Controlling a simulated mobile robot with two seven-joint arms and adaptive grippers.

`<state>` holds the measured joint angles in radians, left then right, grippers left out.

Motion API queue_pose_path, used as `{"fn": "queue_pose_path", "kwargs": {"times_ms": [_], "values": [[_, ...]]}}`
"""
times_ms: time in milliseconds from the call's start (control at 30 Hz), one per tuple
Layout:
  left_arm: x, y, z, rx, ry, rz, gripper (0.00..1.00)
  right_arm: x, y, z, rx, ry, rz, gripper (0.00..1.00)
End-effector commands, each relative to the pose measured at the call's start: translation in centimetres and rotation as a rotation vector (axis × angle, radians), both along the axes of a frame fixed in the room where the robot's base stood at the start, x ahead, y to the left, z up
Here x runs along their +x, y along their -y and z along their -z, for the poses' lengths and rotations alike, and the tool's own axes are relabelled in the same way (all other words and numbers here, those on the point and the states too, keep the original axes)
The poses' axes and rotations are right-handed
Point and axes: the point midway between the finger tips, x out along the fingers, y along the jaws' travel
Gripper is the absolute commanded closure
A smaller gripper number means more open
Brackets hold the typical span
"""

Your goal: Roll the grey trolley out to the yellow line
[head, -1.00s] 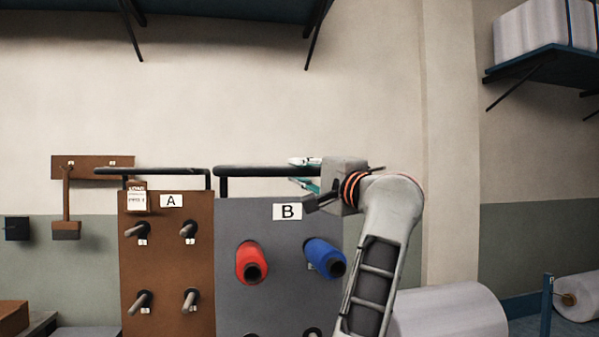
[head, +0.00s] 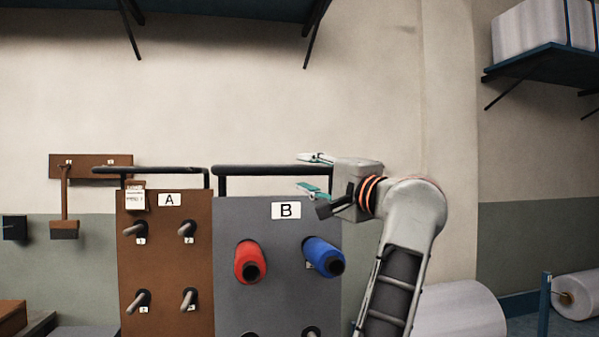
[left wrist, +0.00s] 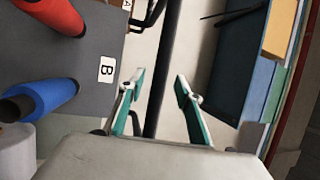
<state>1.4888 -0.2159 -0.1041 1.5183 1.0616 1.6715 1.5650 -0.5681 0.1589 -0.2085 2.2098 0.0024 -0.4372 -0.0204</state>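The grey trolley (head: 285,300) is an upright grey panel with a B label, a red spool (head: 250,262) and a blue spool (head: 323,256). Its black handle bar (head: 255,170) runs along the top. My left gripper (head: 313,174) is at the bar's right end, one finger above and one below it. In the left wrist view the fingers (left wrist: 160,88) are apart, with the bar (left wrist: 165,60) running between them and a gap on each side. Whether the bar is at fingertip depth is hard to tell. My right gripper and the yellow line are not in view.
A brown trolley (head: 165,265) labelled A stands close on the left, with empty pegs and its own handle. A large pale roll (head: 455,312) lies at the right behind my arm. Wall shelves (head: 540,70) hang above. The floor hardly shows.

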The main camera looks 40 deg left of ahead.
Motion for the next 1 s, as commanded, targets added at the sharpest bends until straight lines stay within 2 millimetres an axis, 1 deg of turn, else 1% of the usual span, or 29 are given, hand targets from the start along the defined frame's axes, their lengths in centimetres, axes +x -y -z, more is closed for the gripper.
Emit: {"fn": "queue_pose_path", "kwargs": {"times_ms": [33, 200, 400, 600, 1000], "values": [[-0.2, 1.2, 0.2, -0.001, 0.0, 0.005, 0.66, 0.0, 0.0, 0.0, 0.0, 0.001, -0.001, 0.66], [-1.3, 4.4, 0.9, -0.001, 0.001, 0.004, 0.66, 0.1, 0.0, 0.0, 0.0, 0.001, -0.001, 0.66], [-2.1, 6.9, 1.4, -0.001, -0.001, 0.002, 0.66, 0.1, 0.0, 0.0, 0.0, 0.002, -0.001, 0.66], [-2.5, 7.8, 1.5, 0.0, 0.0, 0.0, 0.66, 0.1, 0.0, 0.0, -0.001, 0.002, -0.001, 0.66], [-2.5, 7.8, 1.5, 0.0, 0.001, 0.0, 0.66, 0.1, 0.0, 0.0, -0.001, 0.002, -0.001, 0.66]]}}
